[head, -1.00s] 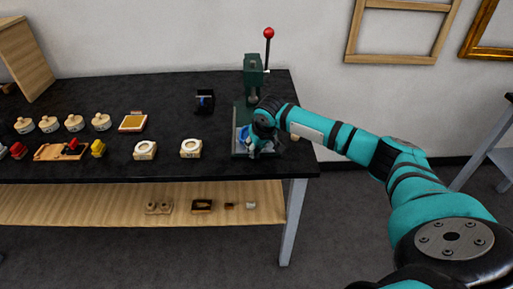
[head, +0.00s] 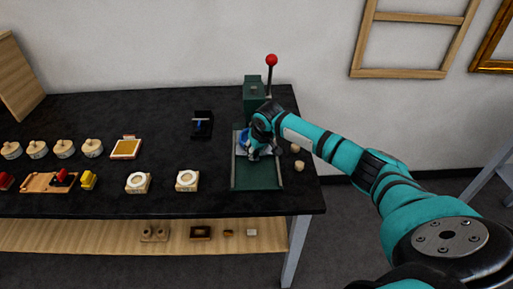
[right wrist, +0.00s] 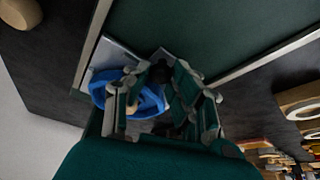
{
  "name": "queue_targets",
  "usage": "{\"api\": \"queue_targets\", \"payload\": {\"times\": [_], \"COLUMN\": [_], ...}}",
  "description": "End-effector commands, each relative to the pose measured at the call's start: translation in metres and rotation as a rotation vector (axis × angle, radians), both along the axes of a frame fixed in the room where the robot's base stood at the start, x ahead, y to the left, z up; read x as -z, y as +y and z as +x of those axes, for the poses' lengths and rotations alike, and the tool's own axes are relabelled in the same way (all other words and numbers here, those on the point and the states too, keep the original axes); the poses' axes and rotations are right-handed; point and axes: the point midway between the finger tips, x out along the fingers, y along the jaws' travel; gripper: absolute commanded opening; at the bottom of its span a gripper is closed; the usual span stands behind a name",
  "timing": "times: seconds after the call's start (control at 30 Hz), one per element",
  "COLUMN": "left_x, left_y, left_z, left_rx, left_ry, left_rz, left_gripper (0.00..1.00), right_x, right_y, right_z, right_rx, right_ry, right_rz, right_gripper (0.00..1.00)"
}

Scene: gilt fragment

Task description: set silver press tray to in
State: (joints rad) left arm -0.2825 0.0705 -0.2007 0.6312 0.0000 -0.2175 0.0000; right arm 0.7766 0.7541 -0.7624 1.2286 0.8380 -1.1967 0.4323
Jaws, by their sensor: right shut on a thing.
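The silver press tray (head: 237,143) lies on the green base of the press, close to its upright, with a blue ring (head: 244,136) on it. In the right wrist view a bare corner of the tray (right wrist: 118,54) and the blue ring (right wrist: 150,103) show beside the fingers. My right gripper (head: 254,152) is shut at the tray's front; its fingers (right wrist: 168,100) hide the exact grip point. The green press (head: 256,94) has a lever with a red knob (head: 271,60). My arm hides part of the tray. My left gripper is not in view.
The base's front part (head: 257,178) is bare between its rails. Two square blocks with white rings (head: 187,180) (head: 138,182) stand to the left. A dark holder (head: 202,124) stands behind them. Small round pieces (head: 299,166) lie right of the base, near the table's edge.

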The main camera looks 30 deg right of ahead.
Motion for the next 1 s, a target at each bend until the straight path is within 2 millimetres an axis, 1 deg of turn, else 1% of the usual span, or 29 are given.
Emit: {"api": "queue_targets", "payload": {"times": [0.03, 0.07, 0.13, 0.17, 0.37, 0.4, 0.47, 0.57, 0.63, 0.67, 0.7, 0.73, 0.77, 0.87, 1.0], "left_x": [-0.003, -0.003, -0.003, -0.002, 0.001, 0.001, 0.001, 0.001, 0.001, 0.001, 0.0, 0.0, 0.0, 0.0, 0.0], "left_y": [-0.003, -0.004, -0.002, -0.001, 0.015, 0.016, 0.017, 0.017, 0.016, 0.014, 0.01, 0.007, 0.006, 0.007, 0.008], "left_z": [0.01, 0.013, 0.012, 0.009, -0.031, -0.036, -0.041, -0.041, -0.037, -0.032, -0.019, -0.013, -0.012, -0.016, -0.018], "left_rx": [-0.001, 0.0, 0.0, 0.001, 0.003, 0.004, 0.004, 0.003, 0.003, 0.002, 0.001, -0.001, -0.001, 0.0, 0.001], "left_ry": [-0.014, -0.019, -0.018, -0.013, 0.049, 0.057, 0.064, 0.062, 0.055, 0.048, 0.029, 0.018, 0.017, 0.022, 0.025], "left_rz": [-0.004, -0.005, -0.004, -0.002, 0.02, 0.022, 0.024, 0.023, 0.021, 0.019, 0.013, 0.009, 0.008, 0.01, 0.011], "left_gripper": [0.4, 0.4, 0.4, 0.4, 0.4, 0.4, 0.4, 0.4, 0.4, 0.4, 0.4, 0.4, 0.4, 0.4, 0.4], "right_x": [0.0, 0.0, 0.0, 0.0, -0.001, -0.001, -0.001, 0.0, 0.001, 0.001, 0.001, 0.0, 0.0, -0.008, -0.031], "right_y": [-0.004, -0.004, -0.005, -0.005, -0.006, -0.006, -0.006, -0.005, -0.004, -0.004, -0.004, -0.004, -0.004, -0.003, -0.002], "right_z": [0.001, 0.001, 0.002, 0.002, 0.003, 0.003, 0.003, 0.002, 0.001, 0.001, 0.001, 0.001, 0.0, -0.003, -0.012], "right_rx": [0.005, 0.005, 0.005, 0.005, 0.006, 0.006, 0.007, 0.005, 0.005, 0.005, 0.005, 0.005, 0.005, 0.004, 0.003], "right_ry": [-0.006, -0.007, -0.009, -0.01, -0.013, -0.013, -0.013, -0.01, -0.008, -0.007, -0.006, -0.006, -0.006, -0.006, -0.008], "right_rz": [-0.007, -0.007, -0.008, -0.009, -0.009, -0.009, -0.01, -0.009, -0.008, -0.008, -0.008, -0.008, -0.008, -0.007, -0.008], "right_gripper": [0.0, 0.0, 0.0, 0.0, 0.0, 0.25, 0.32, 0.32, 0.32, 0.32, 0.32, 0.32, 0.32, 0.32, 0.32]}}
